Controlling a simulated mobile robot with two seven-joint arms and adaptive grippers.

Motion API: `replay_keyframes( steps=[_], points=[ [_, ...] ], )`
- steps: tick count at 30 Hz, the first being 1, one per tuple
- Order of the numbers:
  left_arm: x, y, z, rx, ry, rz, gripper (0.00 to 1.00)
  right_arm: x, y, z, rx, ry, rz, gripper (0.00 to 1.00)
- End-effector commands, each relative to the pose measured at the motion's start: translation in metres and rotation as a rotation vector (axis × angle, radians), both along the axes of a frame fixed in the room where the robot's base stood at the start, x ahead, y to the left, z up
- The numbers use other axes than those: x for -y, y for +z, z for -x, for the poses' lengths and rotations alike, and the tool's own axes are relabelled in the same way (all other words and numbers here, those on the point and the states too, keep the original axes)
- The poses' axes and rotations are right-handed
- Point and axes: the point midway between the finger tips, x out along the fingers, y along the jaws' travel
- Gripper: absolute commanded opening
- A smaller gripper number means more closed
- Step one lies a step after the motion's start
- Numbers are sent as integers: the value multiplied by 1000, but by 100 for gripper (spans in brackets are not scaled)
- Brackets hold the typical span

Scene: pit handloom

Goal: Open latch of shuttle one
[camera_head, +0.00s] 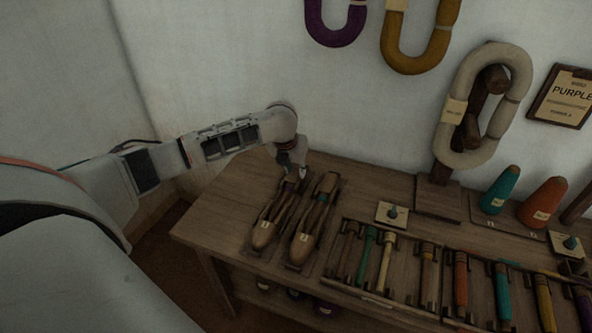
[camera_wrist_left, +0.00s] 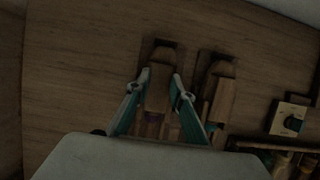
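Two long wooden shuttles lie side by side at the left end of the table. The left shuttle (camera_head: 264,232) and the right shuttle (camera_head: 303,243) each carry a small pale tag; the digits are too small to read surely. My left gripper (camera_head: 292,173) is over the far end of the left shuttle and hides part of it. In the left wrist view, the two teal-sided fingers (camera_wrist_left: 161,77) are apart, one on each side of the left shuttle's wooden end piece (camera_wrist_left: 159,92). Contact cannot be told. The right shuttle (camera_wrist_left: 220,92) lies just right of the fingers. My right gripper is not in view.
A tray of colored bobbins (camera_head: 398,262) lies right of the shuttles. A small plate with a teal knob (camera_head: 393,213) sits behind it. Teal (camera_head: 500,190) and orange cones (camera_head: 543,202) stand further right. Bare tabletop (camera_head: 215,205) is left of the shuttles.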

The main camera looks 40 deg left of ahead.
Motion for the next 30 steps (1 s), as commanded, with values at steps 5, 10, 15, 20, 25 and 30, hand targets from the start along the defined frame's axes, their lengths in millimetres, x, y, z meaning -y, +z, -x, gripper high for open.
replay_keyframes(
  steps=[5,10,15,20,25,30],
  points=[
    [0,1,0,1,0,0,7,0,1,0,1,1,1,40],
    [0,1,0,0,0,0,0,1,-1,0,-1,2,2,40],
    [0,2,0,1,7,1,0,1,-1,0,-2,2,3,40],
    [2,6,-1,4,46,1,0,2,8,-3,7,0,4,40],
    [4,10,-1,5,138,2,0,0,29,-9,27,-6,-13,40],
    [6,11,-2,3,280,2,0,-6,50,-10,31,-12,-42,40]
  ],
)
